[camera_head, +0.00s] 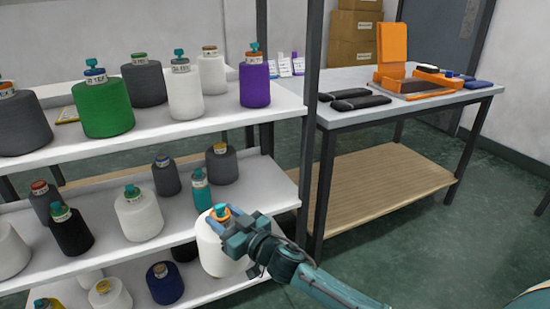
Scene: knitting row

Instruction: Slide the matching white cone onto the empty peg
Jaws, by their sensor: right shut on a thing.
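A white cone (213,255) with an orange and teal top is at the front right end of the lower shelving. My right gripper (222,216) comes in from the lower right and is shut at the top of this cone. The gripper and wrist cover part of the cone's right side. Whether the cone hangs free or touches a shelf edge, I cannot tell. Another white cone (138,217) with a teal tip stands on the middle shelf, and a white cone (184,92) stands on the top shelf. I cannot make out an empty peg. My left gripper is out of view.
The top shelf holds green (103,110), purple (254,85) and grey cones. Black (70,232) and teal (201,192) cones stand on the middle shelf, a blue cone (165,283) below. A dark upright post (311,110) and a side table (400,88) are to the right.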

